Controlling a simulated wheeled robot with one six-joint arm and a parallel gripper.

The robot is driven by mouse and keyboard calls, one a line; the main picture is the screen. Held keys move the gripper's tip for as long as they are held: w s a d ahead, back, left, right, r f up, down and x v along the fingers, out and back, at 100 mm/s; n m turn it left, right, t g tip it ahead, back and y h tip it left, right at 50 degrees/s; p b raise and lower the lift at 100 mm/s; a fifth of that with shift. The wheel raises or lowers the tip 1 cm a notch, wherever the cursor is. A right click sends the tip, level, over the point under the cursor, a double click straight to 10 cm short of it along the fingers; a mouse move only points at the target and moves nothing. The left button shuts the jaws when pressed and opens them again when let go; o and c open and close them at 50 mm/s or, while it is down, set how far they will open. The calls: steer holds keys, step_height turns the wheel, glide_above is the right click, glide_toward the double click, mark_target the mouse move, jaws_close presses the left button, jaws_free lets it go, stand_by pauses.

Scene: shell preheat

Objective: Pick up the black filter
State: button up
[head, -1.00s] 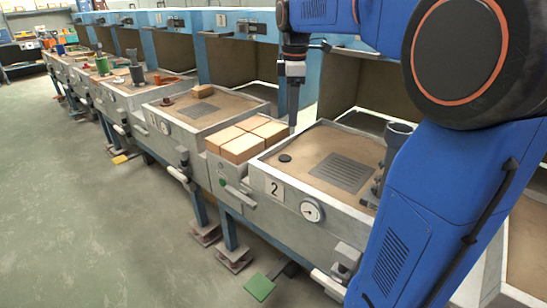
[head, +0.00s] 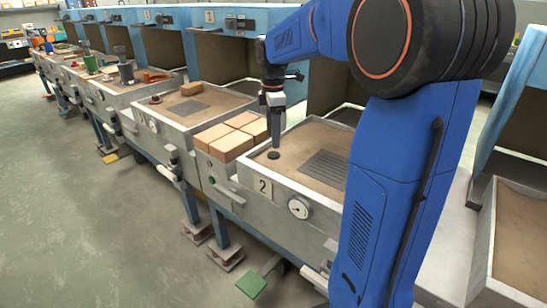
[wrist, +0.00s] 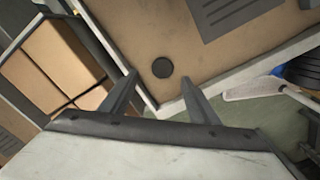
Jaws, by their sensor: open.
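The black filter (head: 273,155) is a small dark disc lying flat on the tan surface of the station marked 2 (head: 262,187), near its left corner. In the wrist view the filter (wrist: 162,67) shows just beyond the fingertips and between their lines. My gripper (head: 274,139) points down above the filter in the head view. In the wrist view my gripper (wrist: 158,76) has its two fingers spread apart with nothing between them. The gap in height between the fingertips and the filter is hard to judge.
Several tan blocks (head: 231,142) sit in a bay left of the station. A dark slotted grate (head: 325,166) lies right of the filter. The station's raised metal rim (wrist: 262,67) runs close by the fingers. A gauge (head: 299,208) is on the front panel.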

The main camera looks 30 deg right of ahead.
mark_target(274, 154)
steer(key=shift+s+f, duration=0.15)
steer(key=shift+f, duration=1.45)
steer(key=shift+s+f, duration=0.1)
steer(key=shift+f, duration=1.45)
steer(key=c, duration=1.1)
